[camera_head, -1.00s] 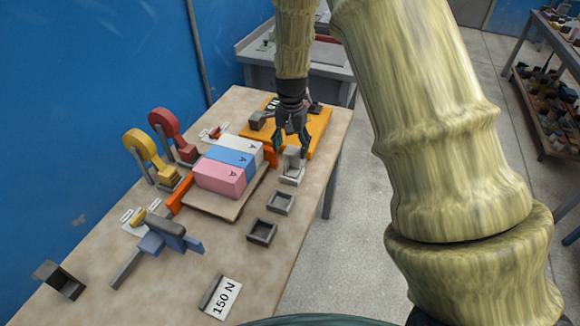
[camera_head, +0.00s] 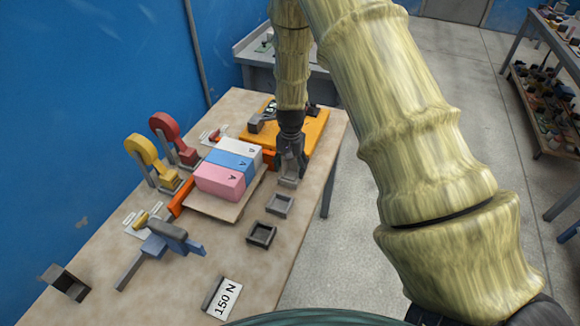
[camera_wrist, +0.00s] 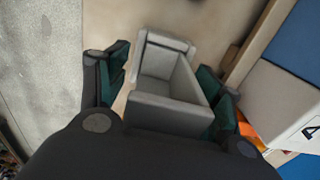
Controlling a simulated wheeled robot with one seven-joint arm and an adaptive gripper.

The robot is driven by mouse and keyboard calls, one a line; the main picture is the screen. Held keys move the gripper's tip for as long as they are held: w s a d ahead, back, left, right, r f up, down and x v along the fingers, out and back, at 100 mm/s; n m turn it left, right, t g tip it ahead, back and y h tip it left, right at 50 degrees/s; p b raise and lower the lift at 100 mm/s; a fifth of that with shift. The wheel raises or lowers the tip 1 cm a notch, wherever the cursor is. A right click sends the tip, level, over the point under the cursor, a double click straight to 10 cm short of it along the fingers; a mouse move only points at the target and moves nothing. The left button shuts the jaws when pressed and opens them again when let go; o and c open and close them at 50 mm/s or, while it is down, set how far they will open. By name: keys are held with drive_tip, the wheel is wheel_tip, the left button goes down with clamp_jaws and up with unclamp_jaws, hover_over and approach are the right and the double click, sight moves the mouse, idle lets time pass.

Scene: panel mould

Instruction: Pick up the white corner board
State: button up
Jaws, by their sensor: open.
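The pale, whitish-grey corner board (camera_wrist: 168,112) has upright walls around a hollow and sits near the right edge of the table. In the head view only its lower part (camera_head: 288,182) shows below my gripper, which hides the rest. My gripper (camera_head: 290,163) points down over it. In the wrist view my gripper (camera_wrist: 168,92) is open, with one dark green finger on each side of the board. Whether the fingers touch it I cannot tell.
A board carries pink (camera_head: 219,181), blue (camera_head: 230,163) and white (camera_head: 241,149) blocks, left of my gripper. An orange plate (camera_head: 304,128) lies behind.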

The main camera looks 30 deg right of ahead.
drive_tip(key=shift+f, duration=0.5)
drive_tip(key=c, duration=1.2)
drive_tip(key=shift+o, duration=0.2)
drive_tip(key=shift+r, duration=0.15)
